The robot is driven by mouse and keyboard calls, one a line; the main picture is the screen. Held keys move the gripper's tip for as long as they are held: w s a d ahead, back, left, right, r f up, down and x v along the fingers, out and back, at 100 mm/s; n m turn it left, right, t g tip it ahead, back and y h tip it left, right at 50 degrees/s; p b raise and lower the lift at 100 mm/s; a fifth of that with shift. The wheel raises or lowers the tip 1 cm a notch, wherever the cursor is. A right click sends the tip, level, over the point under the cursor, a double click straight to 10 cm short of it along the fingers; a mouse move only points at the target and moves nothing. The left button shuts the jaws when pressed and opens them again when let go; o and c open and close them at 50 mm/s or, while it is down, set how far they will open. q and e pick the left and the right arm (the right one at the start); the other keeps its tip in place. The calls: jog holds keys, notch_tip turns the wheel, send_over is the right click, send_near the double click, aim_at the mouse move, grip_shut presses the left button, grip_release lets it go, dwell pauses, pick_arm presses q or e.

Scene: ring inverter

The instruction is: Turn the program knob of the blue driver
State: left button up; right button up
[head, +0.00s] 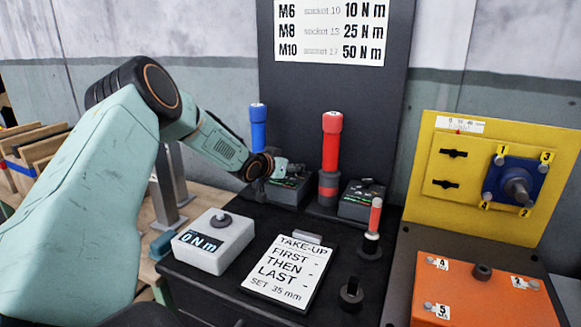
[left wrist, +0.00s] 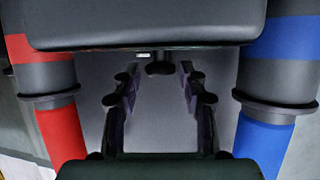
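The blue driver (head: 258,128) stands upright at the back left of the black bench top. Its dark control box (head: 289,191) sits to its right, with small coloured markings on top. My left gripper (head: 279,167) is over the back of this box, beside the driver, and hides part of both. In the left wrist view the gripper (left wrist: 159,75) is open, its two dark fingers apart. A small dark knob (left wrist: 159,69) shows between the fingertips; I cannot tell whether they touch it. The blue driver (left wrist: 263,145) is at the right there. My right gripper is not in view.
The red driver (head: 331,145) stands close on the right with its own box (head: 362,200); it shows at the left wrist view's left edge (left wrist: 60,135).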

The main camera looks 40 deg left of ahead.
pick_arm(q)
jog(key=shift+s, duration=0.15)
jog(key=shift+c, duration=1.4)
jog(key=shift+r, duration=0.1)
grip_shut()
jog(key=shift+d+r+n+y+p, duration=0.2)
jog(key=shift+n+y+p, duration=0.6)
jog(key=shift+p, duration=0.5)
jog(key=y+p, duration=0.1)
jog(key=p, duration=0.1)
jog(key=shift+w+n+g+p, duration=0.2)
jog(key=shift+n+g+p, duration=0.1)
jog(key=shift+n, duration=0.1)
jog(key=shift+n+y+p, duration=0.4)
jog(key=shift+y+p, duration=0.2)
jog(key=shift+f, duration=0.1)
jog(key=o, duration=0.6)
grip_release()
jog(key=shift+f, duration=0.1)
jog(key=shift+c, duration=0.2)
